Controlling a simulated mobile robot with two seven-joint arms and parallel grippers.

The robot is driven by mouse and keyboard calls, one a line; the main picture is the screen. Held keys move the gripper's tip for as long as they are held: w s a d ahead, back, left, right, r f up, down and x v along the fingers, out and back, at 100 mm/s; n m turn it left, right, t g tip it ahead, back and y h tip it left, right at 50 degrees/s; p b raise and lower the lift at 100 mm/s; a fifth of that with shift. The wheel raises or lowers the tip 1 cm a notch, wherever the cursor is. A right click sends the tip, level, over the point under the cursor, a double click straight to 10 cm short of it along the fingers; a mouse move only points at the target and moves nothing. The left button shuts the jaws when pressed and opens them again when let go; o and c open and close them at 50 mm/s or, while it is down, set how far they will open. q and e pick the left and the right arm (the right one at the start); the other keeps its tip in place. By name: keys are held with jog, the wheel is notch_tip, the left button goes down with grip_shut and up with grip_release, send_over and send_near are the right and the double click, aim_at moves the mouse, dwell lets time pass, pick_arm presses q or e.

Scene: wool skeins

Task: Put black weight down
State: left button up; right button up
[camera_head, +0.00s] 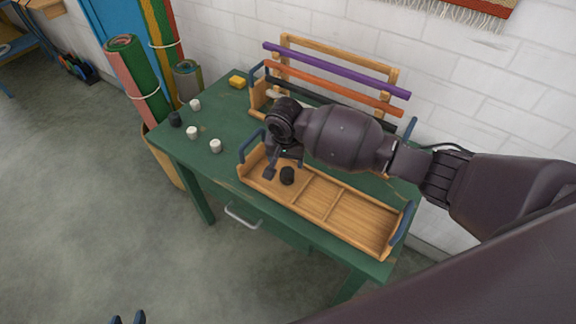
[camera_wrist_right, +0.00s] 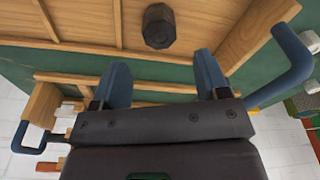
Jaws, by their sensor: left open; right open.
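A black weight (camera_head: 287,175) stands in the left compartment of the wooden tray (camera_head: 345,234) in front. It also shows in the right wrist view (camera_wrist_right: 159,26), beyond the fingertips and apart from them. My right gripper (camera_head: 284,166) hangs over that compartment, open and empty, with its blue fingers (camera_wrist_right: 162,75) spread. A second black weight (camera_head: 175,119) stands on the green table near its left edge. Only the blue fingertips of my left gripper (camera_head: 127,319) show at the bottom edge of the head view, spread apart with nothing between them.
Three white weights (camera_head: 192,132) stand on the left of the green table (camera_head: 228,168). A yellow block (camera_head: 237,81) lies at the back. A wooden rack (camera_head: 300,42) with purple and orange bars stands behind the tray. Rolled mats (camera_head: 135,75) stand left of the table.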

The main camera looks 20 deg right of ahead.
aim_at(286, 176)
pick_arm(q)
jog(key=shift+s+r+p, duration=0.15)
jog(key=shift+r+p, duration=0.3)
jog(key=shift+r, duration=0.05)
pick_arm(e)
jog(key=r, duration=0.5)
jog(key=shift+s+a+r, duration=0.1)
jog(key=shift+s+a, duration=0.05)
jog(key=shift+s, duration=0.15)
pick_arm(q)
jog(key=shift+w+r, duration=0.15)
jog(key=shift+w, duration=0.05)
